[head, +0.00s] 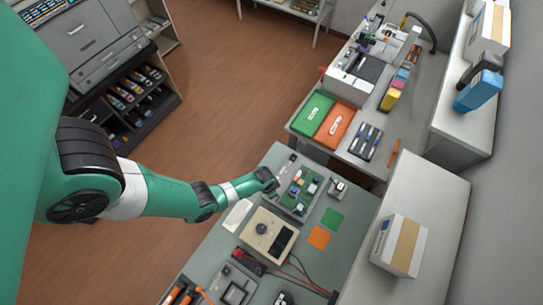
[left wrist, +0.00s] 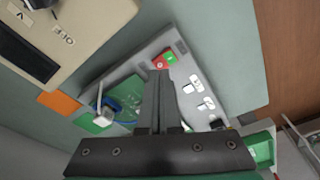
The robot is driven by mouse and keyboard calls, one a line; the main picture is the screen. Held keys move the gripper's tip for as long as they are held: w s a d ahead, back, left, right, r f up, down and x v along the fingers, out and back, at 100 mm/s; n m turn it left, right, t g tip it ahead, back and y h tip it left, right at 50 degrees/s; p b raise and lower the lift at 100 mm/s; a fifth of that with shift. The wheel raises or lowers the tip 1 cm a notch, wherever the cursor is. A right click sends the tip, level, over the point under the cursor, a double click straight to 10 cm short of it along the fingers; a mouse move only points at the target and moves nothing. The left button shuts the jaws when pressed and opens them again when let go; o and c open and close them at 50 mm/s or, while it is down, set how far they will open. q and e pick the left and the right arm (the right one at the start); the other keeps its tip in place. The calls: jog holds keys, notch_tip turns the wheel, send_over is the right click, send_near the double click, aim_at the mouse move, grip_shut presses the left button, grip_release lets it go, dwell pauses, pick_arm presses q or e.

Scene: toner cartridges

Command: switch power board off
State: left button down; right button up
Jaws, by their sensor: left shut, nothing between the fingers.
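The power board (head: 301,191) is a grey panel with a green circuit board, lying on the bench under my left gripper (head: 276,187). In the left wrist view the grey panel (left wrist: 190,66) carries a red and green switch (left wrist: 165,59), white toggle-like parts (left wrist: 198,93) and the green circuit board (left wrist: 118,112). My left gripper (left wrist: 160,74) is shut and empty. Its fingertips appear just below the red and green switch in that view; I cannot tell whether they touch the panel. The fingers hide part of the panel's middle. My right gripper is not in view.
A beige meter (head: 268,233) stands nearer on the bench, with red and black leads beside it. Green (head: 332,218) and orange (head: 319,237) squares lie to the right. Green (head: 313,113) and orange (head: 336,124) trays sit on the farther bench.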

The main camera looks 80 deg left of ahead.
pick_arm(q)
jog(key=shift+f+b, duration=0.8)
dwell(0.5)
notch_tip(320, 180, up, 7)
jog(key=p, duration=0.7)
dwell(0.4)
